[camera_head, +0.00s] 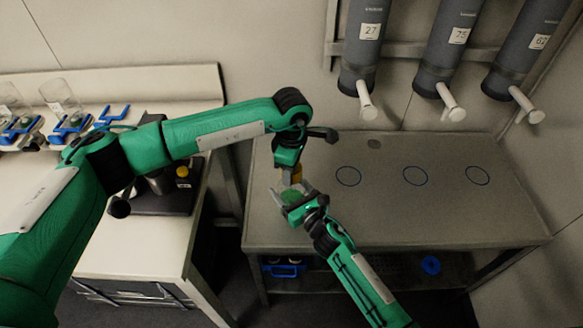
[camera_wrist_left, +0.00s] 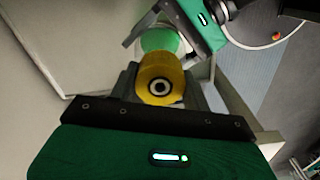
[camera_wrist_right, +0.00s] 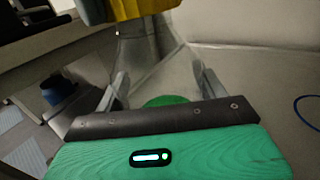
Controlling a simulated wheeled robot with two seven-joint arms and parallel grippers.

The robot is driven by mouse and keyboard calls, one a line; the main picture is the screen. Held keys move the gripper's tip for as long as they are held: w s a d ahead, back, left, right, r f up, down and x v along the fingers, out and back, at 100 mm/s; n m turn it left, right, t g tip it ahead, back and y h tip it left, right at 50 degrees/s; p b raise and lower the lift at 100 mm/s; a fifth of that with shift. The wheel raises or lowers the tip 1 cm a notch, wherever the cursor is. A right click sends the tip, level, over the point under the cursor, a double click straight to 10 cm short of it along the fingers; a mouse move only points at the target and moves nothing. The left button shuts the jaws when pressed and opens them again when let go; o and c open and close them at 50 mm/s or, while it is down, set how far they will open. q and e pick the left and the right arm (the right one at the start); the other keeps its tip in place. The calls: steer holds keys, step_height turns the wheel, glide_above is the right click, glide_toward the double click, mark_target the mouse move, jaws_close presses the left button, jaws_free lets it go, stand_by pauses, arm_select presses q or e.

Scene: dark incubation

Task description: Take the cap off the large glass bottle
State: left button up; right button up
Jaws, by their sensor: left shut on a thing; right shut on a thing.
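The large glass bottle (camera_wrist_right: 150,62) is clear, with green contents at its bottom. It is between the fingers of my right gripper (camera_wrist_right: 155,85), which is shut on it. In the head view the bottle (camera_head: 293,197) is small and partly hidden, above the front left of the metal table. The yellow cap (camera_wrist_left: 160,78) has a dark ring mark on top. My left gripper (camera_head: 293,176) is shut on the cap from above. In the right wrist view the cap (camera_wrist_right: 130,10) is at the bottle's mouth; I cannot tell whether the two touch.
The metal table (camera_head: 440,220) has several blue rings on its otherwise clear right part. Grey cylinders (camera_head: 447,45) with white spouts hang above its back. The left bench (camera_head: 140,245) carries a black device (camera_head: 165,200) and glass vessels (camera_head: 60,95) in blue holders.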

arm_select(q)
steer(key=n, duration=1)
steer(key=shift+n, duration=0.4)
steer(key=o, duration=1.1)
steer(key=shift+r, duration=0.1)
